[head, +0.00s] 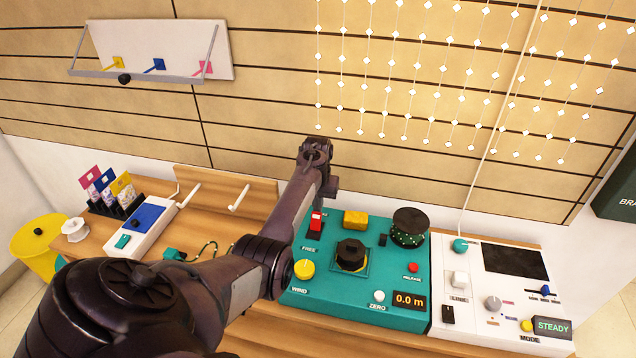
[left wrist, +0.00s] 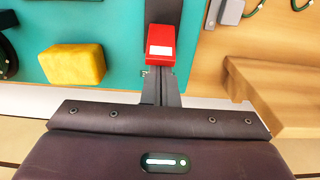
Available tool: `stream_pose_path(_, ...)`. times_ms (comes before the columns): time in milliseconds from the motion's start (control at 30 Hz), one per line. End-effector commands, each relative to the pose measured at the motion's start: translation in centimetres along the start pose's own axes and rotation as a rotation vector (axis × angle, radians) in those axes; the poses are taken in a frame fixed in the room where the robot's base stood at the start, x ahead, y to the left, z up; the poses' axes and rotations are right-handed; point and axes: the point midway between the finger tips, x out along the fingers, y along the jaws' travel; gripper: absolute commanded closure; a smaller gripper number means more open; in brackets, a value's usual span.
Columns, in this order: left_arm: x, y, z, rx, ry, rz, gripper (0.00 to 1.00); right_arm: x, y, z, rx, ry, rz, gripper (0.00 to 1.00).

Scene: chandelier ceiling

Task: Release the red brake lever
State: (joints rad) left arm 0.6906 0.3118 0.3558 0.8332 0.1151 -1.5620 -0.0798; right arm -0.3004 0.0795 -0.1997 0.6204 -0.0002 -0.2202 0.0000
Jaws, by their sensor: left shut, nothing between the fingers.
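The red brake lever (head: 316,221) stands at the back left of the teal console (head: 345,308), above the word FREE. In the left wrist view the lever (left wrist: 161,45) is a red block with a pale label, in line with a dark slot. My left gripper (head: 329,187) is at the console's back edge, just behind the lever. Its shut fingers (left wrist: 162,88) hold nothing and point at the lever's near end. They look very close to it; I cannot tell whether they touch. My right gripper is not in view.
A yellow block (head: 355,219) and a black knob (head: 351,255) are right of the lever; a spool (head: 409,227) stands farther right. A wooden ledge (head: 230,192) lies to the left. A slatted wall (head: 250,100) rises behind. My left arm covers the console's left edge.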

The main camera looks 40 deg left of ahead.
Motion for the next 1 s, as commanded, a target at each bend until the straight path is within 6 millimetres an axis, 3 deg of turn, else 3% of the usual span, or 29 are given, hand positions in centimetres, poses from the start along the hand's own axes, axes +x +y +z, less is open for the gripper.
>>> stream_pose_path(267, -0.4, 0.0, 0.5, 0.0, 0.043, 0.0, 1.0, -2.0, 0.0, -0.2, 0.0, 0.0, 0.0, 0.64)
stream_pose_path(467, -1.0, 0.0, 1.2, 0.0, 0.122, 0.0, 1.0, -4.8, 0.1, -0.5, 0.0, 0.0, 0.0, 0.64)
stream_pose_path(700, -1.4, 0.1, 2.7, 0.002, 0.303, 0.001, 1.0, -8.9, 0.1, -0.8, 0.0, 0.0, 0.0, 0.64)
stream_pose_path(1000, -0.9, 0.0, 4.4, 0.0, 0.548, 0.0, 1.0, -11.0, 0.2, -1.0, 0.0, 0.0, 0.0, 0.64)
